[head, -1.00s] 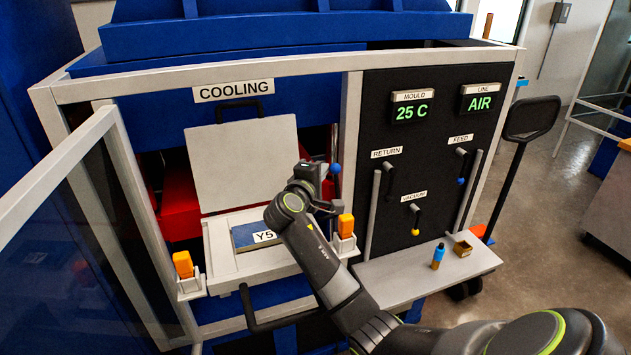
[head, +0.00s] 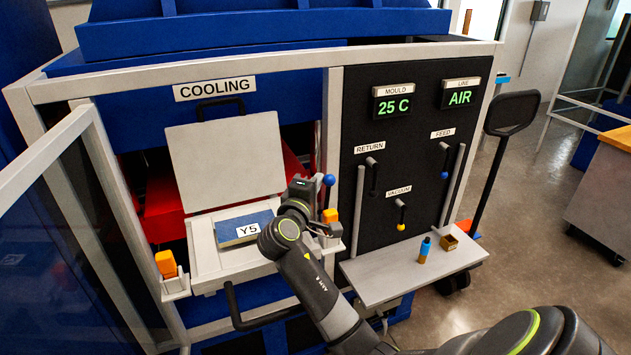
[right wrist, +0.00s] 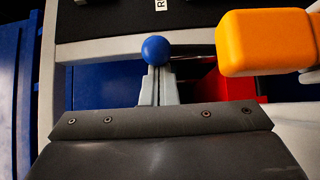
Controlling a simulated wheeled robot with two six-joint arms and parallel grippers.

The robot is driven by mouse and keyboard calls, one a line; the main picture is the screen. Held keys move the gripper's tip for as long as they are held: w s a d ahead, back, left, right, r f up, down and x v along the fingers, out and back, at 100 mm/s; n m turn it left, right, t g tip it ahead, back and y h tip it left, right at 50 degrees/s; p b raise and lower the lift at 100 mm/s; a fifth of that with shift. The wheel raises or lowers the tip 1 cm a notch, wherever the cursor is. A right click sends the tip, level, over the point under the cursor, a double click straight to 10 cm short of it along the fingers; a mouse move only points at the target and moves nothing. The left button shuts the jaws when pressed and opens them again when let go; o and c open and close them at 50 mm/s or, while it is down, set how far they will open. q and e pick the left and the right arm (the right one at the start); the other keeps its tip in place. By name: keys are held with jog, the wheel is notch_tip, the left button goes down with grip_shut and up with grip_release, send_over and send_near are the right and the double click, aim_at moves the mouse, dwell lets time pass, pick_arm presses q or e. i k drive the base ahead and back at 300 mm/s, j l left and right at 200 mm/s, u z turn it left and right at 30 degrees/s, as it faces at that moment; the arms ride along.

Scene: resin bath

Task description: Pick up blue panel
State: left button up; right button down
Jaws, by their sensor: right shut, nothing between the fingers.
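The blue panel (head: 232,225), with a white Y5 label, lies flat in the light grey tray (head: 203,262) of the open cooling station. My right wrist covers part of its right end. My right gripper (head: 325,229) is beside the tray's right edge, near an orange block (head: 330,215), with nothing held. In the right wrist view its grey fingers (right wrist: 158,88) are together, with a blue ball (right wrist: 155,50) just past their tips and the orange block (right wrist: 262,42) close at right. The panel is not recognisable there. My left gripper is not in view.
A raised grey lid (head: 225,160) stands behind the tray. Another orange block (head: 166,264) is at the tray's left. An open glass door frame (head: 118,215) bounds the left side. A shelf (head: 410,278) at right holds a blue-and-orange bottle (head: 424,250) and a small box (head: 449,242).

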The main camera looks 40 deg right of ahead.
aim_at(234, 231)
jog(key=k+j, duration=0.15)
jog(key=j, duration=0.2)
jog(key=k+j, duration=0.15)
jog(key=j, duration=0.25)
jog(key=k+j, duration=0.15)
jog(key=j, duration=0.2)
